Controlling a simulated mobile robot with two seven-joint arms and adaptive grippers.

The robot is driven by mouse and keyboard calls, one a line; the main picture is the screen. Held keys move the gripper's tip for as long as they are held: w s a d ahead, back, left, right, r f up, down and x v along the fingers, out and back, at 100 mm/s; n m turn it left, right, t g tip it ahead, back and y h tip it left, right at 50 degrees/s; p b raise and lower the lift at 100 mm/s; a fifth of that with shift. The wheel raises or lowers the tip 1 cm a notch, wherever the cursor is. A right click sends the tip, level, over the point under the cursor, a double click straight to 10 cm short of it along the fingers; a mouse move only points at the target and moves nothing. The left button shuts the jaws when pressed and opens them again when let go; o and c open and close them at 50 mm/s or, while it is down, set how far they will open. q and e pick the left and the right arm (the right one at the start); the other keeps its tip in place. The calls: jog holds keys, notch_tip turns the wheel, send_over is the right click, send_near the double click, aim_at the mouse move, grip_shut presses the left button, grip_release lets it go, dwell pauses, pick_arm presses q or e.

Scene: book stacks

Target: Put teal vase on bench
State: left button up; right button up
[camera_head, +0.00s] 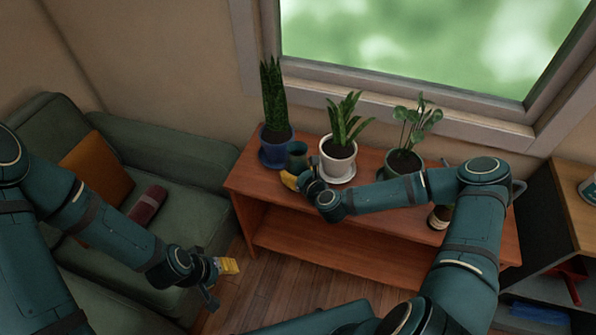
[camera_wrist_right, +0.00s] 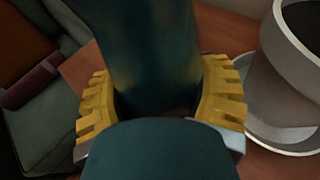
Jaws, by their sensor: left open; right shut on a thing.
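The teal vase (camera_head: 296,156) is between the blue pot and the white pot, over the left part of the wooden bench (camera_head: 249,178). My right gripper (camera_head: 294,181) is shut on the vase. In the right wrist view, the yellow fingers grip both sides of the vase (camera_wrist_right: 148,45). I cannot tell whether its base touches the bench top; my gripper hides its lower part. My left gripper (camera_head: 222,275) is open and empty, low in front of the bench, near the sofa.
A blue pot (camera_head: 276,152), a white pot (camera_head: 338,166) and a dark green pot (camera_head: 402,161) with plants line the bench's back. A green sofa (camera_head: 200,160) with an orange cushion (camera_head: 97,168) is left. A dark shelf unit (camera_head: 545,215) stands right. The window is behind.

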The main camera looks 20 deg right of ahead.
jog(key=shift+f, duration=0.15)
jog(key=o, duration=1.4)
jog(key=shift+c, duration=0.2)
